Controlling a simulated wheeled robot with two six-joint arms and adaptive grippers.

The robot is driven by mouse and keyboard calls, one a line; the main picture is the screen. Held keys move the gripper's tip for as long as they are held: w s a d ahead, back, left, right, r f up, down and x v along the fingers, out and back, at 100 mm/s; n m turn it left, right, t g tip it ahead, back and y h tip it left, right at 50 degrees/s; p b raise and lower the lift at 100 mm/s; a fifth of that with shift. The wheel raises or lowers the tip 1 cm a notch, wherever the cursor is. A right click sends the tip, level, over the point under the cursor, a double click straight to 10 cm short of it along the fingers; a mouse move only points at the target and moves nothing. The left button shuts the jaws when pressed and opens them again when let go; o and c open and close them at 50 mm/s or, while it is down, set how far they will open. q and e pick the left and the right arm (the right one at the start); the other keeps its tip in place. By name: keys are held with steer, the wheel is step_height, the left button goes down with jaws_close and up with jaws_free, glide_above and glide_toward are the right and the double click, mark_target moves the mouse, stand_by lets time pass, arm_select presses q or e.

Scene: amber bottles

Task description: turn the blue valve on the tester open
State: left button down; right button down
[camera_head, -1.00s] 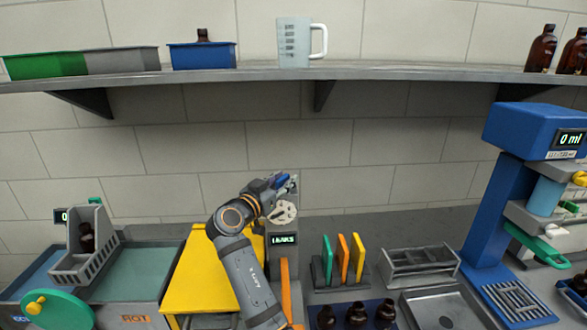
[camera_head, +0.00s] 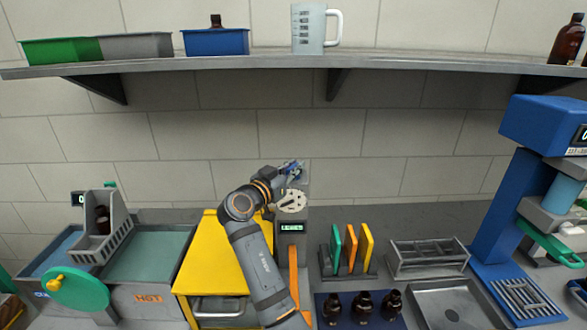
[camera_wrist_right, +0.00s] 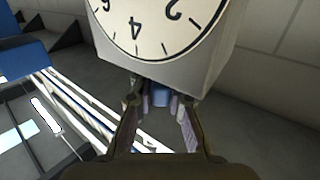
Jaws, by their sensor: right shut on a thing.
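The tester (camera_head: 292,247) is a grey column with a round white dial (camera_head: 292,202) and a small lit display whose text is too small to read surely. My right gripper (camera_head: 293,170) is at the top of the tester, just above the dial. In the right wrist view its two fingers (camera_wrist_right: 159,100) are shut on the blue valve (camera_wrist_right: 160,99), just under the large dial. Only a small blue part of the valve shows between the fingers, so its angle cannot be told. My left gripper is not in view.
A yellow cabinet (camera_head: 212,262) stands left of the tester, behind my right arm. A rack of coloured plates (camera_head: 351,250) and dark bottles (camera_head: 362,307) stand to its right. A shelf (camera_head: 400,72) with bins and a jug (camera_head: 310,30) runs above.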

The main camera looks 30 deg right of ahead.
steer(key=shift+n+t, duration=0.3)
steer(key=shift+t, duration=0.1)
steer(key=shift+n+t+y+b, duration=0.3)
steer(key=shift+t+y+b, duration=0.1)
steer(key=shift+t, duration=0.1)
steer(key=shift+n+t+y, duration=0.5)
steer(key=shift+n+t, duration=0.1)
steer(key=shift+t, duration=0.2)
steer(key=shift+n+t+y, duration=1)
steer(key=shift+t, duration=0.2)
steer(key=shift+n+t+y, duration=0.8)
steer(key=shift+n+y, duration=0.1)
steer(key=shift+y, duration=0.1)
steer(key=c, duration=1.3)
jaws_free()
